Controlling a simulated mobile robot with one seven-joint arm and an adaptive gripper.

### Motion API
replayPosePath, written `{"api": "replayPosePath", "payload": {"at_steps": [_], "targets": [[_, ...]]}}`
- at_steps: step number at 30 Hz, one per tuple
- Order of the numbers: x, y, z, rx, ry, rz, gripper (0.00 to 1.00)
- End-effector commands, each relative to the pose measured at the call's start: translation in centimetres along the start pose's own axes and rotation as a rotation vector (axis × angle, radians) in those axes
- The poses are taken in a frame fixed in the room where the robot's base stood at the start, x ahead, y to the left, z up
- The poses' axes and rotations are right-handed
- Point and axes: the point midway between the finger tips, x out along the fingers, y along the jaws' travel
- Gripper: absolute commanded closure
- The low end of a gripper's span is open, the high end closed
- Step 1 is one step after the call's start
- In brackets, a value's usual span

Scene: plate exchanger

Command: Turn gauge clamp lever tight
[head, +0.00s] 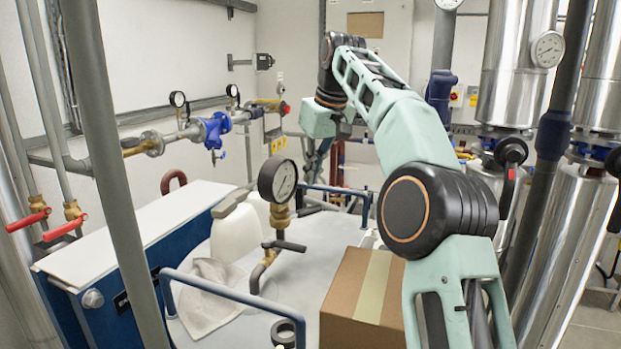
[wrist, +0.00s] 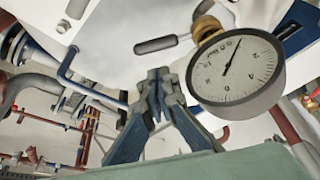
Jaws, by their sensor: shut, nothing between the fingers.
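The pressure gauge (head: 278,180) has a round white dial and dark rim, on a brass fitting above a bent pipe in the head view. A dark lever (head: 285,246) sticks out sideways below the fitting. In the wrist view the gauge (wrist: 237,68) is large at the right, and a dark-grey lever handle (wrist: 156,45) shows at upper middle, left of the brass fitting. My gripper (wrist: 157,80) is shut and empty, its fingertips seen just below the handle in the picture; contact cannot be told.
A cardboard box (head: 367,302) stands right of the gauge on the white tank top. A blue rail (head: 235,293) runs in front, and a white cloth (head: 205,300) lies at left. A grey vertical pipe (head: 103,170) stands in the foreground. Steel columns (head: 575,240) stand at right.

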Motion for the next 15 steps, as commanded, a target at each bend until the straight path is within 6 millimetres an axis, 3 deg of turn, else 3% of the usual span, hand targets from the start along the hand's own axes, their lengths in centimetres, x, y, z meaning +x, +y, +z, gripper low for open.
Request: {"api": "replayPosePath", "payload": {"at_steps": [1, 6, 15], "targets": [[1.5, 0.0, 0.2, 0.000, -0.003, -0.001, 1.00], [4.5, 0.0, 0.2, 0.000, -0.003, 0.000, 1.00], [7.4, 0.1, 0.1, 0.002, 0.000, 0.001, 1.00]]}}
